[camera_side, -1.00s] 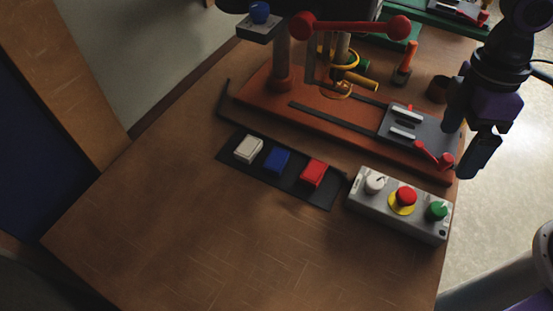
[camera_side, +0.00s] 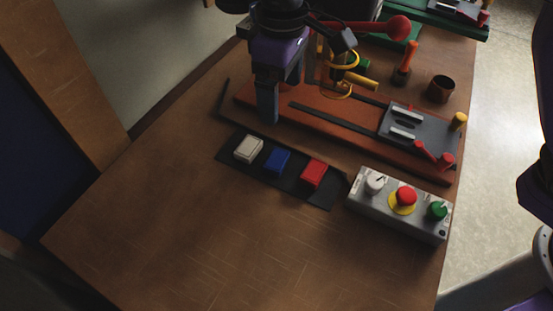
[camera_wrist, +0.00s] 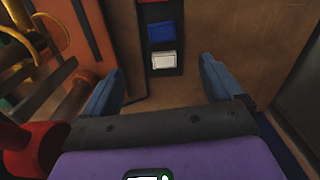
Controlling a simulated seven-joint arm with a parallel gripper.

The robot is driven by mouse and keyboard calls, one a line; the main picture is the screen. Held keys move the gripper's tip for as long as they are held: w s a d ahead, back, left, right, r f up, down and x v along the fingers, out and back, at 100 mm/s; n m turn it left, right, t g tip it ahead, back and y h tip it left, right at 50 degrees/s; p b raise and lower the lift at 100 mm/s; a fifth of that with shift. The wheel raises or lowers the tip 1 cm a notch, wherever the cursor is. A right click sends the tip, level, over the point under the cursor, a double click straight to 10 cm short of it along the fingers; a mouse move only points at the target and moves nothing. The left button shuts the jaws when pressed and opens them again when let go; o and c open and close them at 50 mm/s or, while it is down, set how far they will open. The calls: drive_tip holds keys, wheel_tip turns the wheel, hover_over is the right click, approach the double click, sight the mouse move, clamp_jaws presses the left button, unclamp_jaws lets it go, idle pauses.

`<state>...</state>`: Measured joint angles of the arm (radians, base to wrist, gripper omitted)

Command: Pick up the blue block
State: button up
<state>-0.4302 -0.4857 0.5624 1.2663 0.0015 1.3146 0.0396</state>
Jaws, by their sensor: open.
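The blue block (camera_side: 277,160) lies on a black strip (camera_side: 326,196) on the table, between a white block (camera_side: 249,149) and a red block (camera_side: 314,173). My gripper (camera_side: 272,105) is open and empty, above and behind the blocks in the side view. In the wrist view, my gripper's two fingers (camera_wrist: 160,92) stand wide apart. The blue block (camera_wrist: 161,31) shows there beyond the white block (camera_wrist: 164,60), farther off than the fingertips. The red block is cut off at the top edge of that view.
A red-brown board (camera_side: 341,130) with posts, levers and a sliding grey plate (camera_side: 420,133) stands behind the blocks. A grey button box (camera_side: 399,206) sits to their right. The table in front (camera_side: 200,240) is clear. In the wrist view, red parts crowd the left side.

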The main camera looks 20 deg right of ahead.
hover_over(276, 159)
drive_tip(key=f, duration=1.1)
drive_tip(key=shift+d+f, duration=0.35)
drive_tip(key=shift+d, duration=0.05)
drive_tip(key=shift+a+f, duration=0.2)
drive_tip(key=shift+f, duration=1.2)
drive_tip(key=shift+a+f, duration=0.15)
drive_tip(key=shift+f, duration=1.25)
drive_tip(key=c, duration=1.2)
